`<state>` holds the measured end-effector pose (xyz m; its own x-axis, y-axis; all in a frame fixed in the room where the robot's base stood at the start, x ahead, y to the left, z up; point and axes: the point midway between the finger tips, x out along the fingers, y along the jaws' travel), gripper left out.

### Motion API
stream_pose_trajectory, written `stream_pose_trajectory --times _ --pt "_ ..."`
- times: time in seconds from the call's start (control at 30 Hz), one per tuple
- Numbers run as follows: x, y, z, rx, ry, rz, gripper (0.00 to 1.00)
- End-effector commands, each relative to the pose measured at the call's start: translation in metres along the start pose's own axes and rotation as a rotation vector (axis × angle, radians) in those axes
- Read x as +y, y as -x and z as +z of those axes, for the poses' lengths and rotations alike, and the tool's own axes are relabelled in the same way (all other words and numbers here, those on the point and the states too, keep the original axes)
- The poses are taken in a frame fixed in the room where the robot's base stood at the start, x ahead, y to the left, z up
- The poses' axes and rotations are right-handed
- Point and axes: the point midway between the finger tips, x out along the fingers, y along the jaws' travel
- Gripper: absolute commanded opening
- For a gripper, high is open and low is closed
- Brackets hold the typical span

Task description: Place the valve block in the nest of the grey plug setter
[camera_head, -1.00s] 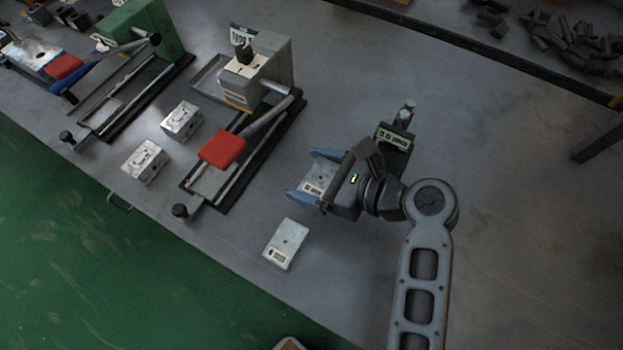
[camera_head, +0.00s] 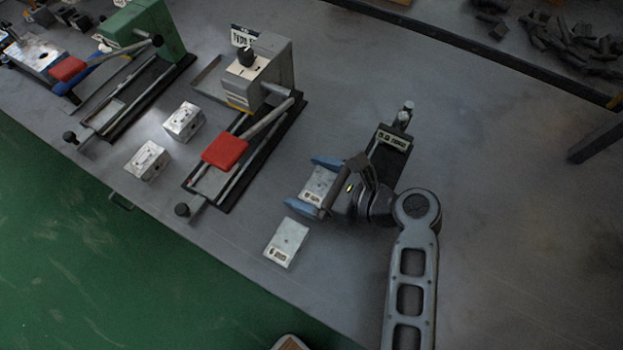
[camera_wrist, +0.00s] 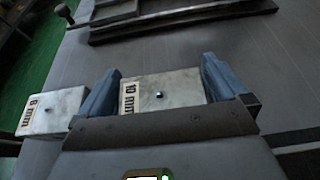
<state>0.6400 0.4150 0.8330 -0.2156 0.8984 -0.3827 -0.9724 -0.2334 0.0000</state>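A pale metal block labelled "10 mm" (camera_wrist: 165,92) sits between the blue fingers of my gripper (camera_wrist: 160,88), which bear on its two sides. Its top has one small hole. In the head view the same block (camera_head: 319,182) is in my gripper (camera_head: 309,186), right of the grey plug setter (camera_head: 280,72). How high it is above the table is hard to judge. The grey setter has a red-padded lever (camera_head: 225,151) over a dark railed base.
Two pale blocks with holes (camera_head: 184,122) (camera_head: 149,160) stand left of the grey setter. A green setter (camera_head: 158,30) is farther left. A dark stand with a label (camera_head: 391,140) is close behind my wrist. Dark loose parts (camera_head: 570,45) lie top right. Bare table separates my gripper from the grey setter.

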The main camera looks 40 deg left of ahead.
Motion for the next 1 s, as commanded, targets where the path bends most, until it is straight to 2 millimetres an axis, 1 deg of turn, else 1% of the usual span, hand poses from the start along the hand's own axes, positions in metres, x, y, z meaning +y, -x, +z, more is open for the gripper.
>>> stream_pose_trajectory --times 0.2,0.4,0.43,0.53,0.7,0.8,1.0 --pt "0.0 0.0 0.0 0.0 0.0 0.0 1.0" --pt "0.0 -0.002 -0.005 0.0 0.002 -0.001 1.0" --pt "-0.001 0.002 -0.004 0.0 0.001 -0.003 1.0" --pt "-0.001 0.024 -0.002 0.0 0.0 -0.005 1.0" --pt "0.002 0.053 -0.006 0.0 -0.001 -0.004 1.0" --pt "0.002 0.066 -0.005 0.0 -0.001 -0.003 1.0" --pt "0.003 0.077 -0.004 0.0 0.0 0.0 1.0"
